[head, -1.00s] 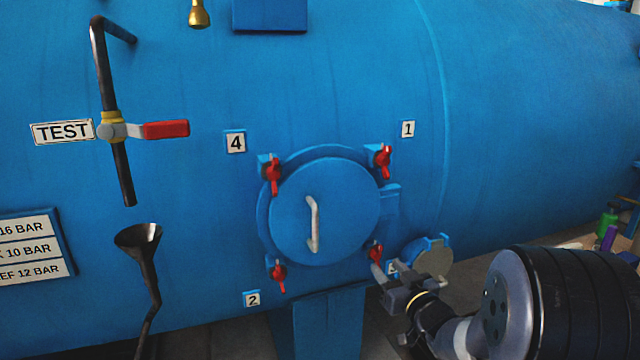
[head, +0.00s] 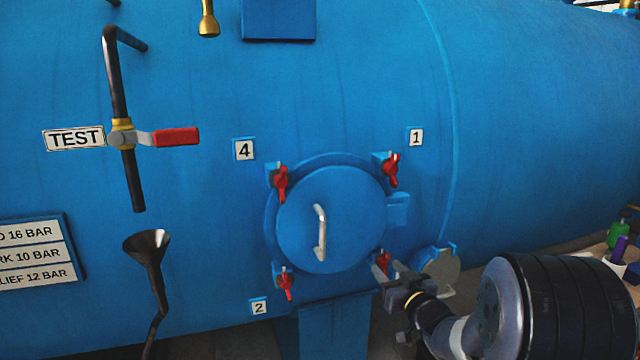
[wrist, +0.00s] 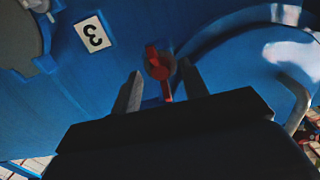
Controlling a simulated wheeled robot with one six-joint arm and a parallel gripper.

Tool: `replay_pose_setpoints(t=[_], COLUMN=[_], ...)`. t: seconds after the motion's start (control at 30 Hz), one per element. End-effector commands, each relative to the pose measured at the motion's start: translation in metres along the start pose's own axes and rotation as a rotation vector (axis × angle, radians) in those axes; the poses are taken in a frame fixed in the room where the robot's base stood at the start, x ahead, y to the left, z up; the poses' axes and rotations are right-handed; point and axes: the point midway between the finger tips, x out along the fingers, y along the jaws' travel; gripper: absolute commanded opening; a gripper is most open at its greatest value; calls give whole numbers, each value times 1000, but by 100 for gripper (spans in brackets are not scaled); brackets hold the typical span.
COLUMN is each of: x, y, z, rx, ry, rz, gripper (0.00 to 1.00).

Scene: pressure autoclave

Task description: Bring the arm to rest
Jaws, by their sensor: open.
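My gripper (head: 384,275) is at the lower right of the round blue door (head: 331,219) in the head view. In the wrist view my gripper (wrist: 158,92) is open, with its two fingers on either side of a red wing handle (wrist: 159,72), beside the label 3 (wrist: 94,35). The same red handle shows in the head view (head: 383,262), partly hidden by my gripper. I cannot tell whether the fingers touch it. My arm's dark wrist and forearm fill the lower right of the head view.
The door has a pale handle (head: 321,233) and other red clamps, at upper left (head: 281,183), upper right (head: 391,169) and lower left (head: 286,283). A round grey-blue cover (head: 441,268) is close to my gripper's right. The TEST valve (head: 123,138) and black funnel (head: 147,247) are at left.

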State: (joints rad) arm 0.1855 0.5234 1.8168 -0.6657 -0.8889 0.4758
Motion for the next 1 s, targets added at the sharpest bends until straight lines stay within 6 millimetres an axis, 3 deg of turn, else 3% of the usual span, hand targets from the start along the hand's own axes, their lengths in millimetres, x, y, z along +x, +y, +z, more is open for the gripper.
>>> replay_pose_setpoints(t=[0.5,1.0], x=[-101,2], y=[1,-1], z=[0,0], rx=[-1,-1], ry=[-1,0], rz=[5,-2], gripper=[42,42])
